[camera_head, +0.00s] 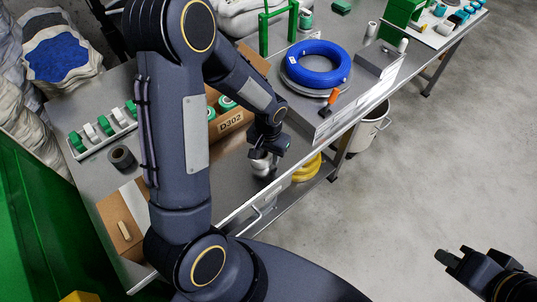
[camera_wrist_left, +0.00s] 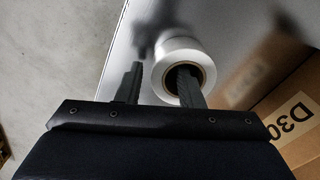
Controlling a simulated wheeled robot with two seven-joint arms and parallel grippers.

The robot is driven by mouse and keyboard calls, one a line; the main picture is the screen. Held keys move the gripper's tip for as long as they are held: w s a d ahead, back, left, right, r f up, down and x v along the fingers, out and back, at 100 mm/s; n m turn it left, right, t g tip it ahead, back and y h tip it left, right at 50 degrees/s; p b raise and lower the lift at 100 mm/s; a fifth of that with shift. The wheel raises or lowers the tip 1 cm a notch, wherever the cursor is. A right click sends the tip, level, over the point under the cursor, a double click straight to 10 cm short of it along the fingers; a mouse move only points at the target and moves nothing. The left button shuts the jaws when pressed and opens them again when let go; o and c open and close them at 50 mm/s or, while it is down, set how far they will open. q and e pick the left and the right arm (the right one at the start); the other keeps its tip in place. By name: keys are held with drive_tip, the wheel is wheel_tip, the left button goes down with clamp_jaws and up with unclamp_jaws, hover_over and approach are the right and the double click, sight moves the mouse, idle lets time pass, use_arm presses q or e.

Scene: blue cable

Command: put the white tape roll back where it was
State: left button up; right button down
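The white tape roll (camera_head: 261,167) stands near the front edge of the grey table, under my left gripper (camera_head: 268,152). In the left wrist view the roll (camera_wrist_left: 204,62) shows its round hole towards the camera. One finger of my left gripper (camera_wrist_left: 160,82) overlaps the hole and seems to reach into it; the other is outside, left of the roll. A gap shows between the outer finger and the roll, so the gripper looks open. My right gripper (camera_head: 450,260) is over the floor at the lower right, away from the table; its opening is unclear.
A cardboard box marked D302 (camera_head: 231,122) is close behind my left gripper. A blue cable coil (camera_head: 318,63) and an orange-handled tool (camera_head: 329,101) lie further right.

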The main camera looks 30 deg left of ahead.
sight(269, 156)
use_arm(q)
wheel_tip(269, 156, up, 10)
drive_tip(key=p, duration=0.1)
drive_tip(key=s+d+r+n+t+h, duration=0.1)
drive_tip(key=s+r+t+h, duration=0.1)
drive_tip(key=s+r, duration=0.4)
drive_tip(key=s+r+t+h, duration=0.1)
drive_tip(key=s+r+t, duration=0.2)
drive_tip(key=s+r, duration=0.3)
drive_tip(key=s, duration=0.5)
drive_tip(key=shift+d+n+t+h, duration=0.3)
drive_tip(key=shift+d+n+h, duration=0.05)
drive_tip(key=shift+n+h, duration=0.05)
wheel_tip(269, 156, up, 2)
drive_tip(key=shift+r+p, duration=0.15)
drive_tip(key=shift+p, duration=1)
drive_tip(key=shift+a, duration=0.1)
